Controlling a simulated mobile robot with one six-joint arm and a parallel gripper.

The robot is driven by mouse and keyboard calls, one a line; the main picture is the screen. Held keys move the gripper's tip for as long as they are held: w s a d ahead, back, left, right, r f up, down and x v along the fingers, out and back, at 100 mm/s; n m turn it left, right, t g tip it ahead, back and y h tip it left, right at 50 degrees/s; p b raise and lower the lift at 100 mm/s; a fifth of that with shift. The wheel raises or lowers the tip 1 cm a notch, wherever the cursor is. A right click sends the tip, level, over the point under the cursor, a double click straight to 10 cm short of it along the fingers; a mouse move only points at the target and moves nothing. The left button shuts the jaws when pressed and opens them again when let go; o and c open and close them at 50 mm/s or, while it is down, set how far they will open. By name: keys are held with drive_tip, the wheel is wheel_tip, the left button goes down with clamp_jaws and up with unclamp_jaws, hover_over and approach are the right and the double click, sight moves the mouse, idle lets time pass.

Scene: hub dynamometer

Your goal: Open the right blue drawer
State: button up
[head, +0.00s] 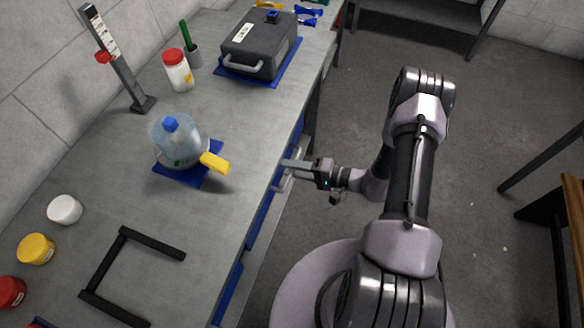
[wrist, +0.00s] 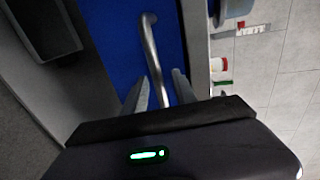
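A blue drawer front (head: 262,212) shows on the side of the workbench, below the top, with a metal bar handle (head: 279,184). In the wrist view the blue front (wrist: 105,30) fills the upper middle, and the handle (wrist: 152,50) runs down from it between my fingers. My gripper (head: 293,164) is at this handle, beside the bench edge. In the wrist view my gripper (wrist: 162,92) has one finger on each side of the bar, with small gaps showing, so it looks open around it. The lower end of the handle is hidden by my gripper body.
The grey bench top (head: 215,220) holds a blue-capped clear container (head: 178,145) with a yellow handle, a black frame (head: 115,250), a dark case (head: 258,45) and several jars. Another blue front (head: 229,290) lies nearer along the bench.

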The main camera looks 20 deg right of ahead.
clamp_jaws()
idle(1.3)
